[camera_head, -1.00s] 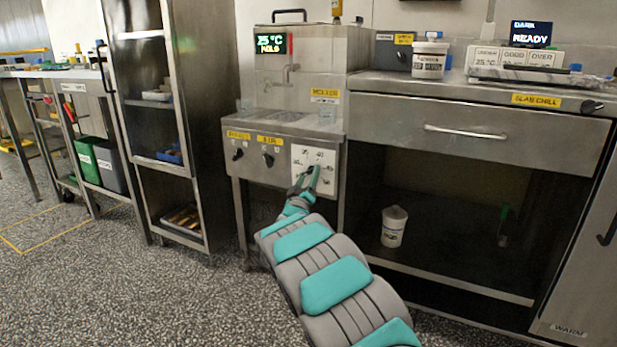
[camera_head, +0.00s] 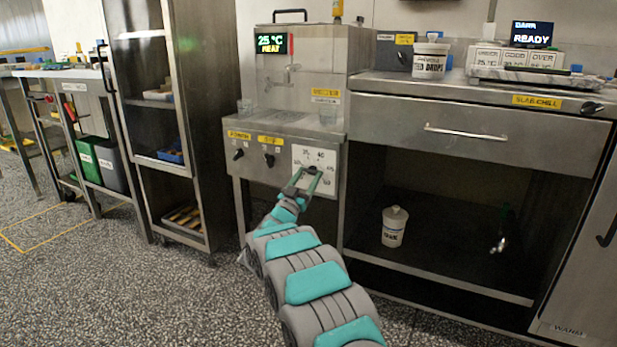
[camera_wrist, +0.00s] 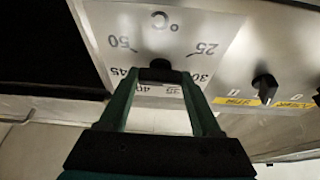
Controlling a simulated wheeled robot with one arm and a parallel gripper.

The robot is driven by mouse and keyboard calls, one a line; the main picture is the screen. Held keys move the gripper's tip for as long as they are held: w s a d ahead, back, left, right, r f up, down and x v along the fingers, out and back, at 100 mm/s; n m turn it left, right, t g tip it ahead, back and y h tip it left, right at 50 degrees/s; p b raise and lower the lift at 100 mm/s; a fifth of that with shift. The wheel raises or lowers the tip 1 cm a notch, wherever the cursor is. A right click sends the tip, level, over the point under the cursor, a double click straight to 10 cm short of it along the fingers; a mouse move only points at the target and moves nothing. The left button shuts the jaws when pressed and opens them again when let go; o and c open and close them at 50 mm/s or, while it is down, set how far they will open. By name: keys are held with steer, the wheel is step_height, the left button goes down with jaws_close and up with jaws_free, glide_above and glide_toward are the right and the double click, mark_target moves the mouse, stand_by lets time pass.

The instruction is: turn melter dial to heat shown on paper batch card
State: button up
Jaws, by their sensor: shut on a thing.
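The melter (camera_head: 300,75) is a steel cabinet with a small display (camera_head: 271,43) reading 25 °C over a word like HEAT. A white dial plate (camera_head: 328,157) is on its front right. In the wrist view the plate (camera_wrist: 205,22) appears upside down, with marks 25, 30, 35, 40, 45 and 50. My gripper (camera_wrist: 160,78) is shut on the black dial knob (camera_wrist: 159,70), one finger on each side. The gripper also shows at the plate in the head view (camera_head: 307,179). I cannot make out the knob's pointer. I cannot identify a paper batch card.
Two smaller black knobs (camera_head: 238,154) (camera_head: 269,159) sit left of the plate. A steel counter (camera_head: 480,100) with a drawer stands right, carrying a white tub (camera_head: 430,61). An open shelf unit (camera_head: 205,120) stands left. The floor in front is clear.

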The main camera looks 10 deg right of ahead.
steer(key=m+g+h, duration=0.1)
steer(key=m, duration=0.2)
steer(key=m+g+h, duration=0.1)
steer(key=m, duration=0.2)
steer(key=m+g+h, duration=0.1)
steer(key=m, duration=0.2)
steer(key=shift+w+a+g, duration=0.15)
steer(key=shift+a+g, duration=0.1)
steer(key=shift+g, duration=0.15)
steer(key=shift+r+m+g, duration=0.1)
steer(key=shift+m+g, duration=0.7)
steer(key=shift+m, duration=1.2)
steer(key=shift+r+m+g, duration=0.1)
steer(key=shift+m+g, duration=0.7)
steer(key=shift+m, duration=1.2)
steer(key=o, duration=1.4)
steer(key=shift+a, duration=0.1)
